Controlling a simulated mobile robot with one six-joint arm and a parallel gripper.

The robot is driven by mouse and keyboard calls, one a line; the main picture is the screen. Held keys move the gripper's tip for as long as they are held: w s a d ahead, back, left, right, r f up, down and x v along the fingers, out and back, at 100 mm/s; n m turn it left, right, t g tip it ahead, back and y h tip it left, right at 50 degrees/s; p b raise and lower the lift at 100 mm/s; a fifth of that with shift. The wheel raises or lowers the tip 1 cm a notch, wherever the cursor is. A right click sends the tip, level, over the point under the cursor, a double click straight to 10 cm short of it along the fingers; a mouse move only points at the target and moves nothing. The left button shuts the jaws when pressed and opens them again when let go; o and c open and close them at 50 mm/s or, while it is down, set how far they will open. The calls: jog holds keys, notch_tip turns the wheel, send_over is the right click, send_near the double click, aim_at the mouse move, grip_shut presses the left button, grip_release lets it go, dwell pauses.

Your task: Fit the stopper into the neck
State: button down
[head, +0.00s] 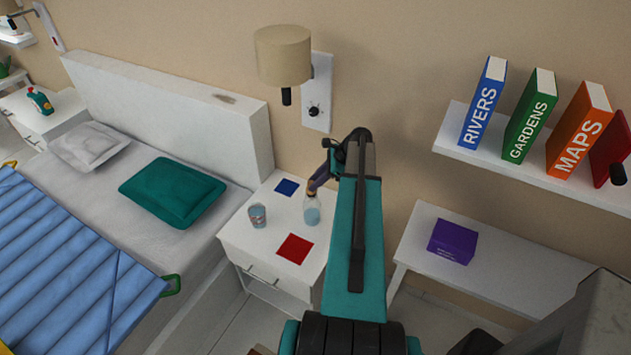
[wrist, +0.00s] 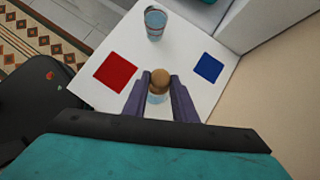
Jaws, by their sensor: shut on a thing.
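A clear bottle (head: 312,211) with pale blue liquid stands upright on the white bedside table (head: 252,227). In the wrist view it is mostly hidden below the stopper, with part of its glass (wrist: 157,98) showing. The tan, round-topped stopper (wrist: 160,77) is between the two purple fingers of my gripper (wrist: 159,85), which is shut on it. In the head view my gripper (head: 316,182) is right over the bottle, and the stopper (head: 311,187) lines up with the neck. I cannot tell whether the stopper is inside the neck or just above it.
A glass of water (head: 257,215) stands left of the bottle and also shows in the wrist view (wrist: 155,23). A red square (head: 295,248) and a blue square (head: 287,187) lie flat on the tabletop. A wall lamp (head: 283,55) hangs above, and the headboard (head: 190,110) is at the left.

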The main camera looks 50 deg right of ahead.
jog(key=shift+f, duration=0.7)
jog(key=c, duration=1.4)
grip_release()
jog(key=shift+o, duration=0.2)
jog(key=shift+b, duration=0.3)
jog(key=b+v, duration=0.3)
jog(key=v, duration=1)
jog(key=shift+d+r+b, duration=0.15)
jog(key=shift+r+b, duration=0.15)
jog(key=shift+b, duration=0.05)
jog(key=shift+s, duration=0.15)
